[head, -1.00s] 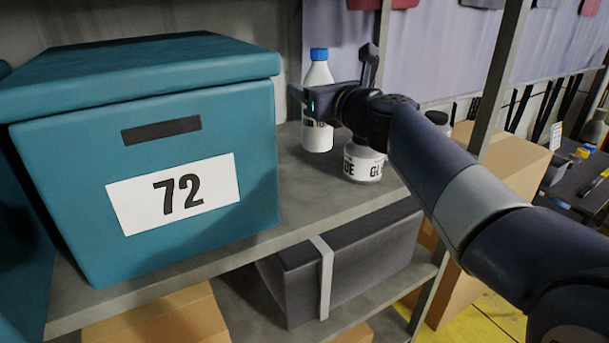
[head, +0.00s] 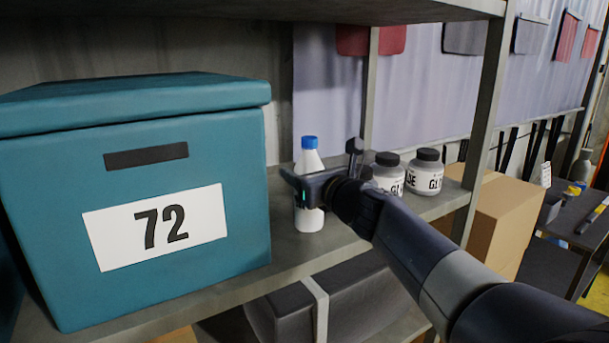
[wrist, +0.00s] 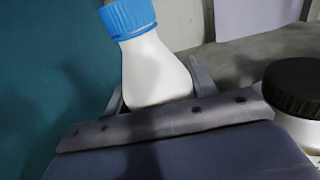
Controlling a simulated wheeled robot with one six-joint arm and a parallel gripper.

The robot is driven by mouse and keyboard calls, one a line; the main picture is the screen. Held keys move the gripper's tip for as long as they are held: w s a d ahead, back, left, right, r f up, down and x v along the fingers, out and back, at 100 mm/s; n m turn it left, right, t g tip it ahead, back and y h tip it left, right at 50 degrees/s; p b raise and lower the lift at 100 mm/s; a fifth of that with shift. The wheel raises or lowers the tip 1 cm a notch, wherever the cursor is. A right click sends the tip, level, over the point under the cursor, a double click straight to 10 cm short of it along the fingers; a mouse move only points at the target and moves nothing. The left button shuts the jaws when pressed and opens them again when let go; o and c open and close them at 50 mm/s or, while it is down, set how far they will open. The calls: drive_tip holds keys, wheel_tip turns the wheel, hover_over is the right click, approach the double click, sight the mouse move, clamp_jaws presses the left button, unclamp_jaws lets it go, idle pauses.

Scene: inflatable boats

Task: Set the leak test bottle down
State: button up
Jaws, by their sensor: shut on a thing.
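The leak test bottle is a white bottle (head: 309,219) with a blue cap, upright at the shelf, between the teal box and the glue jars. Its white shoulder and blue cap (wrist: 130,16) fill the upper middle of the wrist view. My gripper (head: 306,188) is shut on the bottle around its middle, and the fingers show on either side of it in the wrist view (wrist: 155,92). The bottle's base appears at the shelf surface (head: 285,258); I cannot tell for certain whether it touches.
A large teal box (head: 50,240) marked 72 stands close on the left. Two glue jars (head: 388,178) (head: 425,173) with dark lids stand on the right. A shelf post (head: 484,120) rises beyond them. A dark case (head: 350,295) lies on the shelf below.

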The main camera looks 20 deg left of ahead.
drive_tip(key=o, duration=0.8)
drive_tip(key=shift+f, duration=0.15)
drive_tip(key=o, duration=0.5)
drive_tip(key=shift+r, duration=0.25)
drive_tip(key=b+v, duration=0.2)
drive_tip(key=v, duration=1)
drive_tip(key=shift+s, duration=0.1)
